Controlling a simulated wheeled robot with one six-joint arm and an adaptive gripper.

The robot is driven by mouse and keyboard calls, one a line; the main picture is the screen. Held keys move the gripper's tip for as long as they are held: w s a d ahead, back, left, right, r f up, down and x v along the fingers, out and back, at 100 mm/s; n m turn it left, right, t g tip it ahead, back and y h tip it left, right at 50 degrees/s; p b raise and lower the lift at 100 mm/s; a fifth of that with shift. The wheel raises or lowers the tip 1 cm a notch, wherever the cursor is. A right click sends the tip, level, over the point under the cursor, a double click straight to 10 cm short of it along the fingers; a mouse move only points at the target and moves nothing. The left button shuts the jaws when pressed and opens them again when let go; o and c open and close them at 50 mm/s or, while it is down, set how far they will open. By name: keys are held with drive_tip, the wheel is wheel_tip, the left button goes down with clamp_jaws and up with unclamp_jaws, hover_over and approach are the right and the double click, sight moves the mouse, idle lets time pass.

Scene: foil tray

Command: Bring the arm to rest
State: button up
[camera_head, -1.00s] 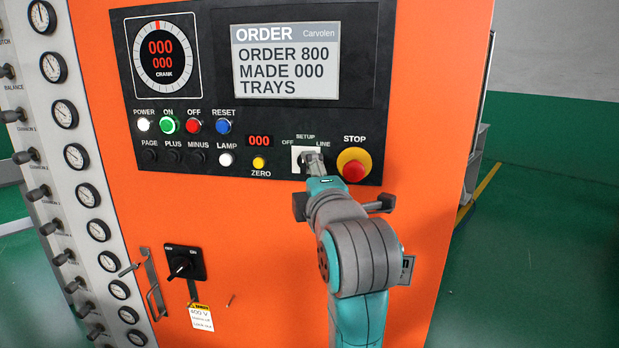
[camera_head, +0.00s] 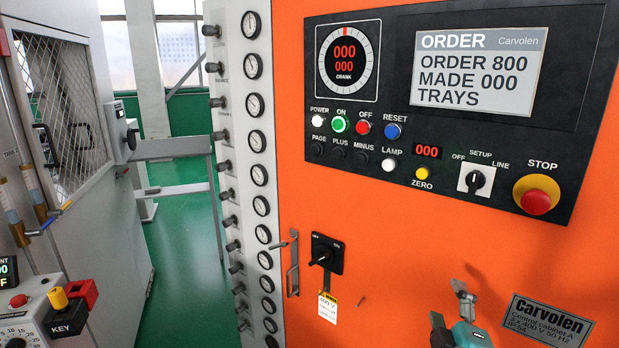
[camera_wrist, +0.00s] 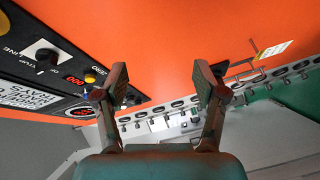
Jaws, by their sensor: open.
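My gripper (camera_head: 449,304) is at the bottom right of the head view, low in front of the orange cabinet (camera_head: 400,255). It is open and empty, and part of my arm is cut off by the lower edge. In the wrist view, the two fingers of my gripper (camera_wrist: 160,80) stand well apart with nothing between them. The selector switch (camera_head: 476,181), a black knob on a white plate, is above the gripper and apart from it; it also shows in the wrist view (camera_wrist: 42,54). Its exact setting is hard to tell.
A black control panel (camera_head: 450,150) with buttons, a screen and a red stop button (camera_head: 536,202) fills the upper right. A rotary switch (camera_head: 326,257) and a handle (camera_head: 293,268) stick out lower down. A gauge column (camera_head: 255,140) and a caged machine (camera_head: 75,120) stand left.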

drive_tip(key=s+a+f+m+y, duration=0.1)
drive_tip(key=s+a+f+m, duration=0.15)
drive_tip(key=s+f, duration=0.7)
drive_tip(key=s+a+f+m+y, duration=0.1)
drive_tip(key=s+a+f+m, duration=0.15)
drive_tip(key=s+f, duration=0.75)
drive_tip(key=s+f+m+g, duration=0.1)
drive_tip(key=s+f+m, duration=0.1)
drive_tip(key=s, duration=0.9)
drive_tip(key=s+a+f+m+g+y, duration=0.1)
drive_tip(key=s+m, duration=0.4)
drive_tip(key=s, duration=0.7)
drive_tip(key=shift+f, duration=0.55)
